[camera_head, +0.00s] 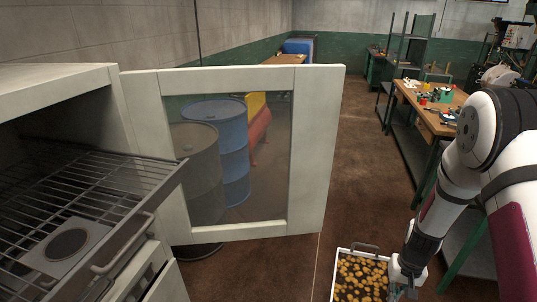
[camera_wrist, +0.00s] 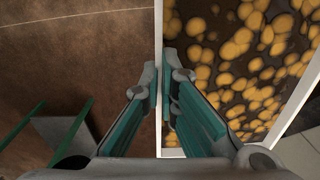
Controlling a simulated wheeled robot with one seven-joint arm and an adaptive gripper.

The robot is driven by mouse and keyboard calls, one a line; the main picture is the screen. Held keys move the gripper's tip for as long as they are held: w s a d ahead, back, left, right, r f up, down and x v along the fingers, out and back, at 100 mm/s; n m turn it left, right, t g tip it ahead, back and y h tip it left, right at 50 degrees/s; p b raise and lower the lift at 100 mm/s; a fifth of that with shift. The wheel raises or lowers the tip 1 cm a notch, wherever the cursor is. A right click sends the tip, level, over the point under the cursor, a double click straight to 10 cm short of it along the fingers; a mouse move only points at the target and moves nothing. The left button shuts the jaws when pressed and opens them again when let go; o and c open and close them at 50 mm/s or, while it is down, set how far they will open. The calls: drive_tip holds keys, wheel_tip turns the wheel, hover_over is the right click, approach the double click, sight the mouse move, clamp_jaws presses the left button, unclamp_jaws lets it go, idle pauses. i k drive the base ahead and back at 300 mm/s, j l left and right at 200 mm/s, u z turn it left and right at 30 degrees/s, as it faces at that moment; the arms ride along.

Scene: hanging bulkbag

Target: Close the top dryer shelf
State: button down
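The dryer (camera_head: 55,80) stands at the left with its glass-paned door (camera_head: 312,150) swung open. A wire shelf (camera_head: 100,180) is slid out of the dryer's opening, and its metal front rail carries a curved handle (camera_head: 125,245). My gripper (camera_head: 405,278) is at the lower right, well apart from the shelf. In the wrist view its fingertips (camera_wrist: 160,75) are closed on the white wall of a tray (camera_wrist: 158,25). The tray also shows in the head view (camera_head: 345,251), filled with yellow-brown pieces. What is beneath the tray is hidden.
Another handle or drawer front (camera_head: 150,270) sits below the shelf. Blue (camera_head: 225,135) and grey (camera_head: 198,165) drums show through the door's glass. A workbench (camera_head: 430,110) with tools stands at the back right. Brown floor (camera_head: 345,165) lies clear between the door and the bench.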

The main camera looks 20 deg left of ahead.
sight(45, 210)
drive_tip(key=i+l+u, duration=0.1)
drive_tip(key=u, duration=0.3)
drive_tip(key=i+l+u, duration=0.1)
drive_tip(key=u, duration=0.25)
drive_tip(key=l+u, duration=0.25)
drive_tip(key=u, duration=0.15)
drive_tip(key=i, duration=0.05)
